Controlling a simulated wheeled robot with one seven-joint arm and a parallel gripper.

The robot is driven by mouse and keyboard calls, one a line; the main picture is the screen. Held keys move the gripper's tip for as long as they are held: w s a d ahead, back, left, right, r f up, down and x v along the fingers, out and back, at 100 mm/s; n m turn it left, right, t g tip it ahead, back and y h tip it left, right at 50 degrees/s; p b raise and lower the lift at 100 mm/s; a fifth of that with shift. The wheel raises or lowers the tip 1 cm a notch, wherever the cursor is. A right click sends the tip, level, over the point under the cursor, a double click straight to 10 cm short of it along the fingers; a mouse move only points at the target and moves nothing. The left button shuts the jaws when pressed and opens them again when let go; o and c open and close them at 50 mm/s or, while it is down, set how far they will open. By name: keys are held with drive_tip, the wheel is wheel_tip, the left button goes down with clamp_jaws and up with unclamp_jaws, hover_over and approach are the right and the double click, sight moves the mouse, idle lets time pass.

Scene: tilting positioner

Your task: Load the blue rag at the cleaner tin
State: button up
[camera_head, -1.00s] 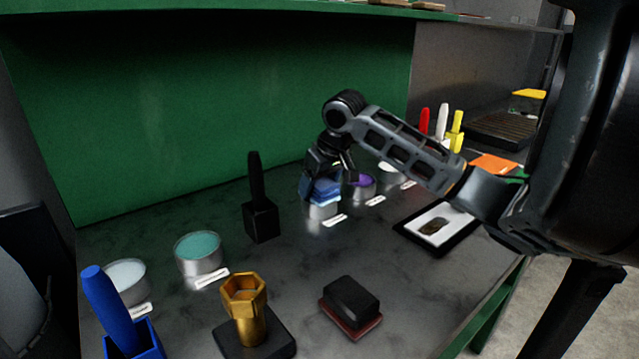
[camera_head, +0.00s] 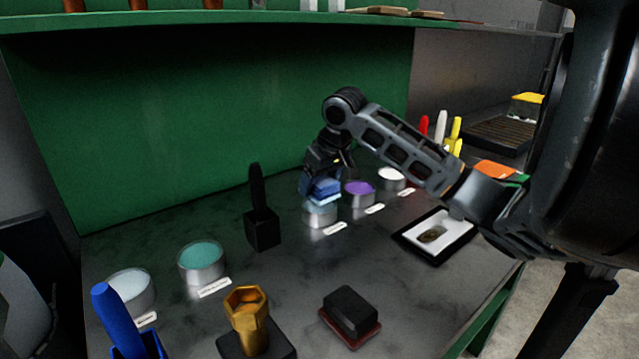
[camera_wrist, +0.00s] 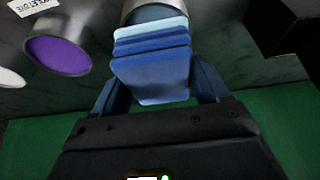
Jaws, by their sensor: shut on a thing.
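The blue rag (camera_head: 325,188) is a folded stack of blue layers with a pale blue lowest layer. My gripper (camera_head: 322,175) is shut on it. In the wrist view the rag (camera_wrist: 152,75) sits between the two fingers (camera_wrist: 155,88). A round metal tin (camera_head: 321,215) with a paper label stands directly under the rag. In the wrist view the rag's pale end overlaps the tin's mouth (camera_wrist: 155,12). I cannot tell whether the rag touches the contents. The tin's label is too small to read in the head view.
A purple tin (camera_head: 359,191) and a white tin (camera_head: 392,177) stand to the right. A teal tin (camera_head: 202,260) and a pale tin (camera_head: 132,288) stand left. A black handled block (camera_head: 262,228) is near the gripper. A golden hex piece (camera_head: 247,315) and black block (camera_head: 350,310) stand in front.

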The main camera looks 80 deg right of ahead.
sight(320, 179)
drive_tip(key=shift+r+p, duration=1.35)
drive_tip(key=shift+r, duration=0.65)
drive_tip(key=shift+f, duration=0.1)
